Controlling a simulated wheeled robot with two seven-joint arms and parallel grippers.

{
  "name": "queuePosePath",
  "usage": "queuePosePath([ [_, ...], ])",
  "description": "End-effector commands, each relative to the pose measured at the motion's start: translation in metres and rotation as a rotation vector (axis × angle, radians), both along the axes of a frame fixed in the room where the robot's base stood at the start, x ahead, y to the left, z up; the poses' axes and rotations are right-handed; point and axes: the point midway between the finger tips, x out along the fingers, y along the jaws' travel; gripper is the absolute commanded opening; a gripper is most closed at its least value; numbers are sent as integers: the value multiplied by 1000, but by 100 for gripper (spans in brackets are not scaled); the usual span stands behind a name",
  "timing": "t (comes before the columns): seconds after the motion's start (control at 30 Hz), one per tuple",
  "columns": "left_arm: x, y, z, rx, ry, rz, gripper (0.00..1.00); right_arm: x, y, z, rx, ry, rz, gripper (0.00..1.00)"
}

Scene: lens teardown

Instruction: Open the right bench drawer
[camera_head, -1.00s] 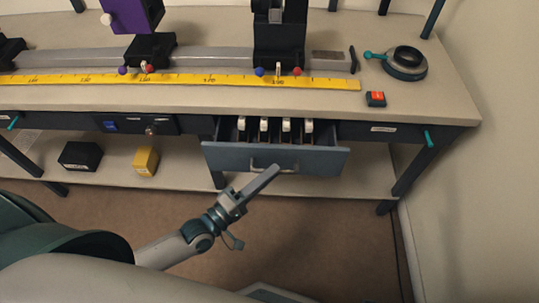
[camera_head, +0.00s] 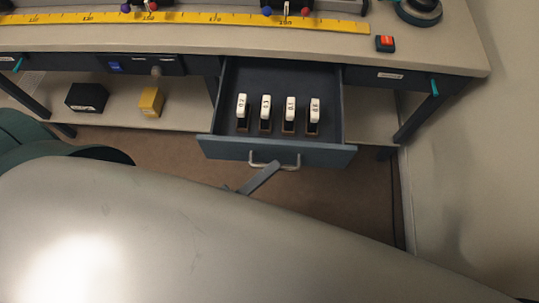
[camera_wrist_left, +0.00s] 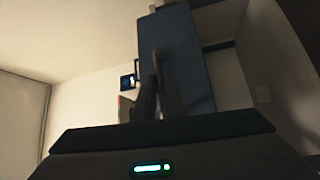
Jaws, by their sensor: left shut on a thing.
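The right bench drawer (camera_head: 210,150) is pulled well out from under the bench, its interior showing. Its blue-grey front has a metal bar handle (camera_head: 290,167). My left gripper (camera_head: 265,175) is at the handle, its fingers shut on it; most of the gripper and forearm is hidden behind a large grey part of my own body. In the left wrist view the fingers (camera_wrist_left: 157,85) point up against the drawer front (camera_wrist_left: 190,60). My right gripper is not in view.
Several white-topped labelled pieces (camera_head: 290,105) stand in the drawer. The bench top (camera_head: 340,42) holds a yellow ruler (camera_head: 190,18), a small red-and-black box (camera_head: 385,43) and a dark ring (camera_head: 420,10). Black (camera_head: 87,97) and yellow (camera_head: 151,102) boxes sit on the lower shelf.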

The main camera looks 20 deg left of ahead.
Motion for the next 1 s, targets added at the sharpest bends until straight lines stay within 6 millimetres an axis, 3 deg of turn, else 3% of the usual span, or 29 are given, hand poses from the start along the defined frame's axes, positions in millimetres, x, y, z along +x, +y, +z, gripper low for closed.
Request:
queuePosePath([
  [0.43, -4, -1, -1, 1, 0, 0, 0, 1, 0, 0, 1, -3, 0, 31],
  [0.47, -4, -1, -1, 1, 0, 0, 16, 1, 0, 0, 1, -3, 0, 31],
  [0.53, -4, -1, -1, 1, 0, 0, 29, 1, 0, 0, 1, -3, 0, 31],
  [1.0, -3, -1, 0, 0, 0, 0, 29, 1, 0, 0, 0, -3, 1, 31],
])
